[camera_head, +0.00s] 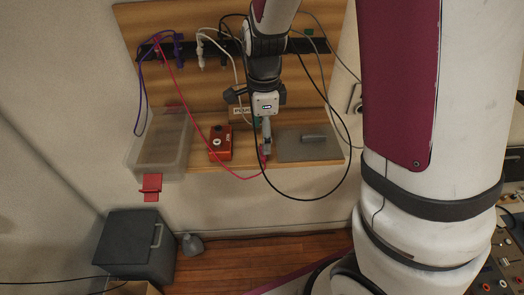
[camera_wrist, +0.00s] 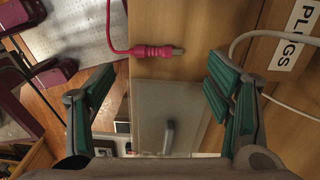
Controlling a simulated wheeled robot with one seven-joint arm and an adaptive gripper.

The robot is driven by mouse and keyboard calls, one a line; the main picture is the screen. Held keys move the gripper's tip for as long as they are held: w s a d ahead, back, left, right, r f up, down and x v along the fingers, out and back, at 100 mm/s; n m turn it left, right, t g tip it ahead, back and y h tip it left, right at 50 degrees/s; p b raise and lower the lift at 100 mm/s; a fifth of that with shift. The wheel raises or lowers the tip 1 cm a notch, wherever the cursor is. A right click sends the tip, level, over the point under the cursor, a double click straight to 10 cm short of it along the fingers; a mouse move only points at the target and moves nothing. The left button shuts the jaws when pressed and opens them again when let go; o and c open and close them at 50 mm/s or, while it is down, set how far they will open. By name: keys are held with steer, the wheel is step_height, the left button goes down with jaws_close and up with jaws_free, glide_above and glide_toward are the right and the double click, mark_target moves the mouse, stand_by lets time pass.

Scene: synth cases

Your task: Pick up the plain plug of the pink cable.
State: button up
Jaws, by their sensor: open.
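The pink cable (camera_head: 186,98) hangs from the rack at the upper left and loops down to the shelf's front edge in the head view. Its pink plug (camera_wrist: 152,50), with a short bare metal tip, lies on the wooden shelf in the wrist view. The cable (camera_wrist: 109,22) leaves the plug's left end and bends upward in the picture. My gripper (camera_wrist: 163,72) is open and empty, its two green-padded fingers apart on either side. The plug lies between and slightly beyond the fingertips, apart from both. In the head view my gripper (camera_head: 264,150) mostly hides the plug.
A red box (camera_head: 220,143) and a clear bin (camera_head: 160,138) stand left of my gripper. A grey plate (camera_head: 292,152) bearing a grey block (camera_head: 313,138) lies to the right. A white cable (camera_wrist: 245,38) runs near the right finger. A black cable (camera_head: 330,185) loops below the shelf.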

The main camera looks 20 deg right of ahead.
steer(key=shift+a+f, duration=0.15)
steer(key=shift+f, duration=2.15)
steer(key=c, duration=1.2)
